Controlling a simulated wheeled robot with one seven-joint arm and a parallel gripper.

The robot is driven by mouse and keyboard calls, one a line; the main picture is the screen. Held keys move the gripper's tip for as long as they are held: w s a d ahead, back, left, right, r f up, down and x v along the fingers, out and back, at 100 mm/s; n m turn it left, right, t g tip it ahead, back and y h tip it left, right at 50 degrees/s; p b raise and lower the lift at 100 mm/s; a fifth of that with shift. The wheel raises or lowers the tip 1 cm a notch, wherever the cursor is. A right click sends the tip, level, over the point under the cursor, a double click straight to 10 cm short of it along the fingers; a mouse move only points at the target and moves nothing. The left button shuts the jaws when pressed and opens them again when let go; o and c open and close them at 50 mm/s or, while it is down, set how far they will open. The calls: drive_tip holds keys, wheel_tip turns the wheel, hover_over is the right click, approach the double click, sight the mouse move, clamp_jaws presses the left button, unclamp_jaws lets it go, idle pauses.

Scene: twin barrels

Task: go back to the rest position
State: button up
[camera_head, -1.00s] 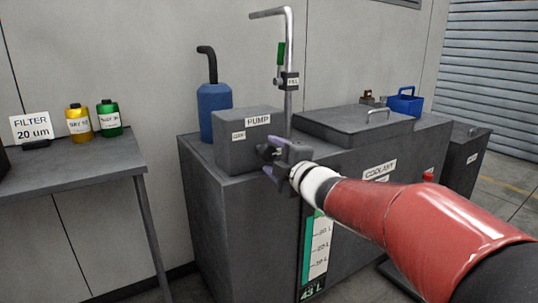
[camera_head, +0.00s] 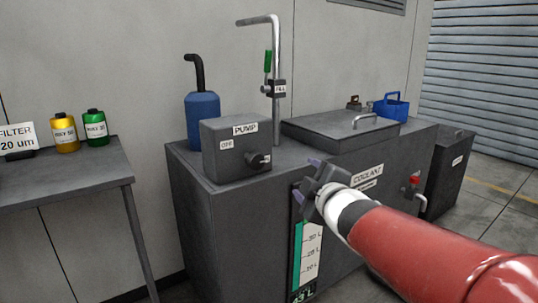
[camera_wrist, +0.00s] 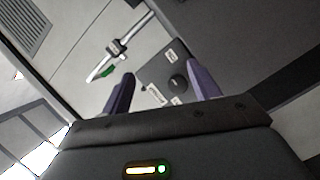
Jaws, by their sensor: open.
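My gripper (camera_head: 312,176) is in front of the dark grey coolant tank (camera_head: 225,225) in the head view, just right of and below the pump box (camera_head: 222,160). Its two purple fingers are apart, with nothing between them. In the wrist view my gripper (camera_wrist: 160,90) also shows open and empty, with the pump box (camera_wrist: 165,76) and its round knob beyond the fingers. My red and white arm reaches in from the lower right.
A bent fill pipe (camera_head: 276,85) and a blue bottle (camera_head: 203,117) stand on the tank. A lid with a handle (camera_head: 340,132) and a blue container (camera_head: 391,107) are at the right. A side table (camera_head: 85,180) with yellow (camera_head: 65,133) and green (camera_head: 95,128) bottles stands left.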

drive_tip(key=s+d+f+m+g+h+p, duration=0.2)
drive_tip(key=s+d+f+m+g+h, duration=0.3)
drive_tip(key=s+d+m, duration=0.45)
drive_tip(key=s+a+f+m+g, duration=0.1)
drive_tip(key=s+f+m+g, duration=0.1)
drive_tip(key=s, duration=0.6)
drive_tip(key=s+a+f+m+g, duration=0.2)
drive_tip(key=s+f+m+g, duration=0.1)
drive_tip(key=s, duration=0.6)
wheel_tip(320, 180, down, 2)
drive_tip(key=shift+f+m+y+p, duration=0.1)
drive_tip(key=shift+m+y+p, duration=0.3)
drive_tip(key=shift+m, duration=0.15)
